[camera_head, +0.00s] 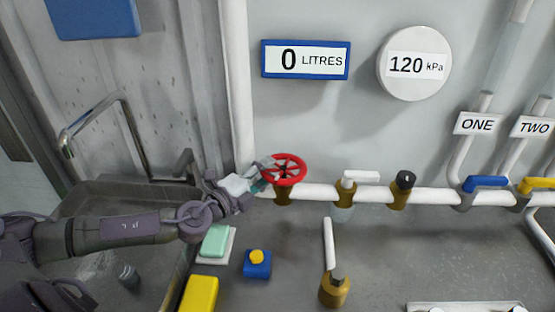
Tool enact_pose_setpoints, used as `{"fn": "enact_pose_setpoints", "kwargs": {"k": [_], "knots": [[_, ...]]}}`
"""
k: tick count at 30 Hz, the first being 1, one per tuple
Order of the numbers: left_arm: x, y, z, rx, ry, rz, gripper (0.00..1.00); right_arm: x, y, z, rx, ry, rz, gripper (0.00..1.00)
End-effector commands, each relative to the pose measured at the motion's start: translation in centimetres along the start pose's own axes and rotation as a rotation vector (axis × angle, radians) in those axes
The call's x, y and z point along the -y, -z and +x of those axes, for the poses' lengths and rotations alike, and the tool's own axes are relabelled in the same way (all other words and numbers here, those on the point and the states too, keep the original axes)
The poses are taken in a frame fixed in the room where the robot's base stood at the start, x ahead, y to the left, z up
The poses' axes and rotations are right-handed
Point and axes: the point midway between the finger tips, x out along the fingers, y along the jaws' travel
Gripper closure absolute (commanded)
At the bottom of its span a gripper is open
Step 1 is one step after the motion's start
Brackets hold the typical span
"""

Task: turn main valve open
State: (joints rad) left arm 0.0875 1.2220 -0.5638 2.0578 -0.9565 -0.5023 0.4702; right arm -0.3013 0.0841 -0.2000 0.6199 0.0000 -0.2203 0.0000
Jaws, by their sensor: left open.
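The main valve is most likely the red handwheel (284,169), on a brass body (283,194) at the left end of the white horizontal pipe (318,192). My left gripper (261,178) is open at the left edge of the wheel. Its fingers overlap the rim in the view, and I cannot tell whether they touch it. The blue display (305,60) above reads 0 LITRES. The round white gauge (414,64) reads 120 kPa. My right gripper does not show.
Along the pipe sit a white-handled tap (359,177), a black-capped valve (404,180), a blue lever (485,183) and a yellow lever (540,184). A sink (110,195) lies left. A green block (215,241), a blue-yellow button box (257,264) and a yellow block (199,294) sit below.

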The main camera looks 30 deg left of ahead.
Motion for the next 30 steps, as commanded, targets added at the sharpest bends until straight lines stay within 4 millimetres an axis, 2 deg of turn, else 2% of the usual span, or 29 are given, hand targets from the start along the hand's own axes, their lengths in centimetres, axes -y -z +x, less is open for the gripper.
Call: {"fn": "enact_pose_setpoints", "kwargs": {"k": [1, 9, 21, 29, 30], "knots": [[0.6, 0.0, 0.9, 0.001, 0.005, -0.003, 0.56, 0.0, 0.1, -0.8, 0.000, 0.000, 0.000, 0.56], [0.3, 0.0, 3.8, 0.000, 0.002, 0.000, 0.56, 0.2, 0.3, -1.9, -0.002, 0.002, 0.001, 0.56], [0.0, 0.1, 4.4, -0.002, -0.001, 0.002, 0.56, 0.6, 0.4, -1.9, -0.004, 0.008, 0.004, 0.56], [0.0, 0.1, 4.4, -0.002, -0.001, 0.001, 1.00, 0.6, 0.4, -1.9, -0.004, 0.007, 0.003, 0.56], [0.0, 0.1, 4.4, -0.002, -0.001, 0.001, 1.00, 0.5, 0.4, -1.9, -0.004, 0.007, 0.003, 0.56]]}}
